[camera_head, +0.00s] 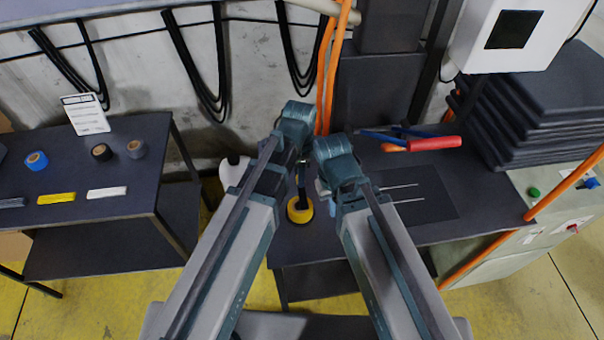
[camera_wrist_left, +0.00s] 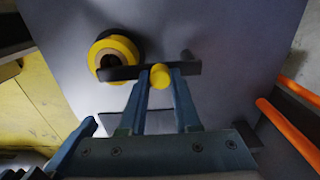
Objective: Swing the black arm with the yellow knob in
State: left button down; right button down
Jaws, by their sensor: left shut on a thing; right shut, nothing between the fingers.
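The black arm (camera_wrist_left: 125,73) is a short flat bar in the left wrist view. My left gripper (camera_wrist_left: 159,88) is shut on the knob, with one finger on each side. In the head view the yellow ring (camera_head: 297,214) stands on the dark table, and the arm and knob are mostly hidden behind my left wrist. My right gripper (camera_head: 323,188) is shut and empty just right of the ring, its fingertips largely hidden.
The dark table (camera_head: 470,222) carries a red-handled tool (camera_head: 434,144) and thin metal rods (camera_head: 402,186) to the right. Orange hoses (camera_head: 326,70) hang behind my wrists. A second table (camera_head: 120,215) at left holds tape rolls. A stack of dark pads (camera_head: 545,110) stands at right.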

dwell(0.5)
pick_arm(q)
jog(key=c, duration=0.6)
grip_release()
jog(key=shift+a, duration=0.1)
jog(key=shift+r, duration=0.1)
notch_tip(320, 180, up, 14)
jog(key=p, duration=1.4)
pick_arm(e)
notch_tip(320, 180, up, 14)
pick_arm(q)
jog(key=shift+f, duration=0.2)
pick_arm(e)
jog(key=shift+f, duration=0.15)
